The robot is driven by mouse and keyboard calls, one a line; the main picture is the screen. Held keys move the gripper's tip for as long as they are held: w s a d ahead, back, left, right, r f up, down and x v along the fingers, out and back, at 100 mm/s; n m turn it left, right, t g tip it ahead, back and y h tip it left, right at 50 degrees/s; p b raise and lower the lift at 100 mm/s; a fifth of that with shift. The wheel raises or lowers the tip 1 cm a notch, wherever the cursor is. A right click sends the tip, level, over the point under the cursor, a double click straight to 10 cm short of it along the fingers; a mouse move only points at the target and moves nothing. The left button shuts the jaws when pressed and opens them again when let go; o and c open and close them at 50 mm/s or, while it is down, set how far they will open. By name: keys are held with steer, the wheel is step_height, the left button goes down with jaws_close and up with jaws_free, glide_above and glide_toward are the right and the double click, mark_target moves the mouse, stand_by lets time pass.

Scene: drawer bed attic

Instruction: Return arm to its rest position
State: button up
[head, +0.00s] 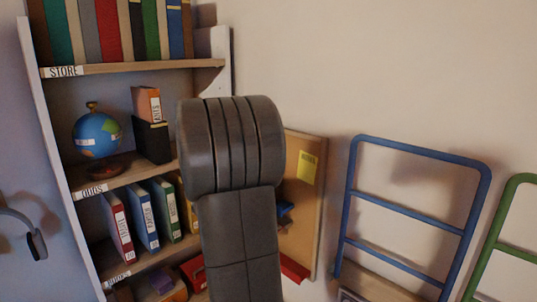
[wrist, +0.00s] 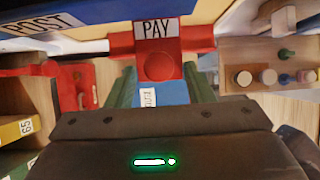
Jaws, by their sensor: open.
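My arm's dark grey links rise through the middle of the head view and hide part of the shelf unit and board behind them. My gripper cannot be made out in the head view. In the wrist view my gripper (wrist: 160,92) shows its dark body with a green light along the bottom. Its jaws are apart, and I see nothing held between them. Beyond it are a red piece labelled PAY (wrist: 158,45) and a blue surface (wrist: 173,93). I cannot tell how far the gripper is from them.
A shelf unit (head: 135,68) with books, a globe (head: 97,134) and binders (head: 143,217) stands at left. A cork board (head: 310,205) hangs behind my arm. A blue rail frame (head: 415,151) and a green one (head: 492,236) are at right. The upper wall is bare.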

step_height(320, 180, down, 7)
steer(key=w+d+t+h+b, duration=0.1)
steer(key=t+h+b, duration=0.7)
steer(key=b, duration=0.3)
steer(key=shift+b, duration=0.3)
stand_by(0.4)
steer(key=shift+w+d+r, duration=0.1)
steer(key=shift+d+r, duration=0.05)
steer(key=shift+r, duration=0.05)
stand_by(0.3)
